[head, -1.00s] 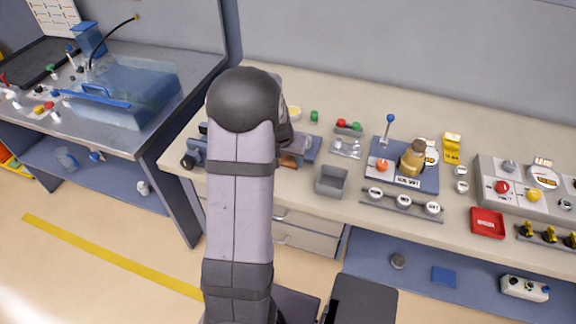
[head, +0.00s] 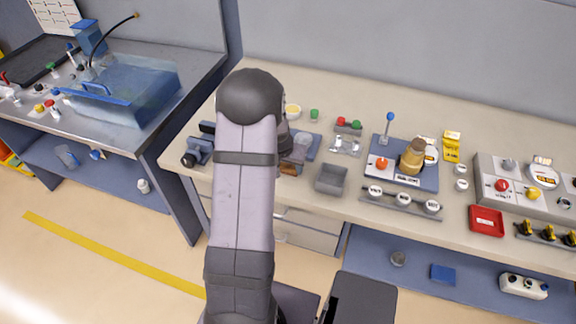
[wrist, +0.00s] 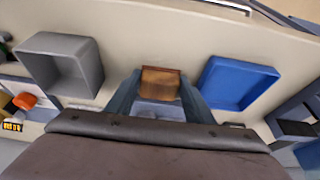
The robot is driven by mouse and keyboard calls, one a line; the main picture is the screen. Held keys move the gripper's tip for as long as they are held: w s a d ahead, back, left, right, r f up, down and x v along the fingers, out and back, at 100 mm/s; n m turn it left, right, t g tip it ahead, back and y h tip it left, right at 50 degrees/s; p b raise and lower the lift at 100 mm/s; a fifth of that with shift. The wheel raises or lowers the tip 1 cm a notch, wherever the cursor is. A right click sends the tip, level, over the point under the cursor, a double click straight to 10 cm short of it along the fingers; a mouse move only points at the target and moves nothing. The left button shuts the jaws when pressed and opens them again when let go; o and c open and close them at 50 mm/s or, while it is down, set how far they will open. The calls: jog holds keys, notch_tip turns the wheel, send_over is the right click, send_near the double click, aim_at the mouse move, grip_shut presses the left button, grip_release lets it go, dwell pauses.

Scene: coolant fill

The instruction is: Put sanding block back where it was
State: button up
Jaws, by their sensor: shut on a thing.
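The sanding block (wrist: 161,82) is a brown, wood-like block in the middle of the wrist view. My gripper (wrist: 160,92) is shut on it, with one blue-grey finger on each side. In the head view the block (head: 289,169) shows only in part, beside my arm near the bench's front edge, left of a grey bin. I cannot tell whether it touches the bench. A shallow blue tray (wrist: 238,83) lies to the right of the block in the wrist view, apart from it. In the head view my arm hides the tray.
The open grey bin (head: 331,179) stands close by; it also shows in the wrist view (wrist: 62,66). A blue-grey clamp-like device (head: 197,152) is left of my arm. A lever panel (head: 402,165) and a red tray (head: 487,222) stand farther right.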

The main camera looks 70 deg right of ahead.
jog(key=o, duration=1.1)
jog(key=shift+r, duration=0.1)
jog(key=shift+a+r, duration=0.1)
jog(key=shift+r, duration=0.3)
jog(key=b+v, duration=0.1)
jog(key=v, duration=1)
jog(key=shift+a, duration=0.15)
jog(key=shift+w, duration=0.1)
